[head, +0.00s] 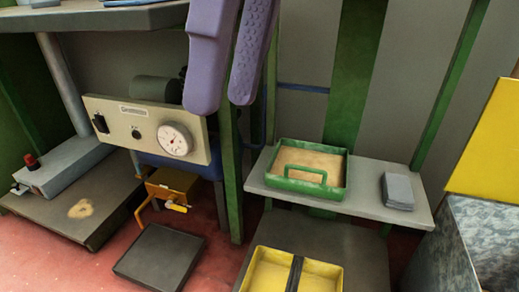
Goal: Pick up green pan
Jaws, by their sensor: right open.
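The green pan (300,187) is a shallow rectangular tray with a green rim, a tan inside and a green handle at its front. It sits on a light grey shelf (370,212) at the centre right in the head view. My right gripper (222,101) shows as two purple fingers hanging down from the top edge. It is open, with nothing visible between the fingers. In the picture it is up and left of the pan and apart from it. My left gripper is not in view.
A grey block (398,191) lies on the shelf right of the pan. Green posts (230,180) frame the shelf. A yellow tray (265,272) stands below. A gauge box (120,120) is at left, and a yellow panel (490,150) is at right.

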